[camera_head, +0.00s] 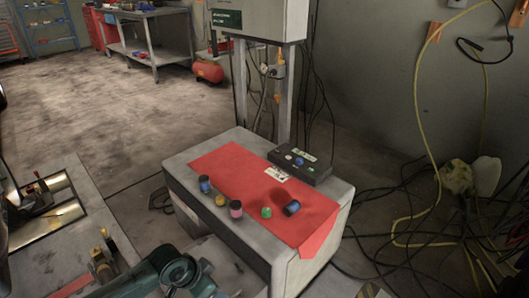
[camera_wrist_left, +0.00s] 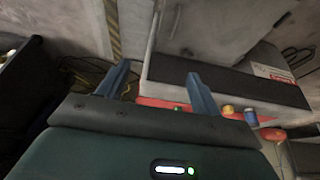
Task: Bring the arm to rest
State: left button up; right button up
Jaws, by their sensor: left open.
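My left gripper (camera_wrist_left: 158,72) shows in the left wrist view. Its two bluish fingers stand wide apart with nothing between them. In the head view a teal and dark part of my arm is at the bottom, left of the workbench; the gripper's fingers cannot be made out there. My right gripper is in neither view.
A grey bench (camera_head: 185,170) bears a red cloth (camera_head: 240,165). On it stand a blue-dark can (camera_head: 204,184), a yellow piece (camera_head: 220,200), a pink can (camera_head: 236,209) and a green piece (camera_head: 267,212); a dark can (camera_head: 291,208) lies tipped. A black control box (camera_head: 300,165) sits behind.

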pick_arm(q)
jog(key=s+d+r+n+t+h+p, duration=0.1)
jog(key=s+d+r+n+t+p, duration=0.1)
jog(key=s+d+r+p, duration=0.25)
jog(key=s+d+r+n+t+h+p, duration=0.1)
jog(key=s+d+r+t+h+p, duration=0.15)
jog(key=r+p, duration=0.45)
jog(key=s+a+r+n+t+y+p, duration=0.3)
jog(key=s+a+r+p, duration=0.3)
jog(key=r, duration=0.3)
jog(key=shift+s+a, duration=0.55)
jog(key=shift+a, duration=0.3)
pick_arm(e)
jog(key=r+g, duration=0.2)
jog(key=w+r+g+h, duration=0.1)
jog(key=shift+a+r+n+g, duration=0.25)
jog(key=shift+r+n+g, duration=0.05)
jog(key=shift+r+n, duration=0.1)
pick_arm(q)
jog(key=shift+y, duration=0.25)
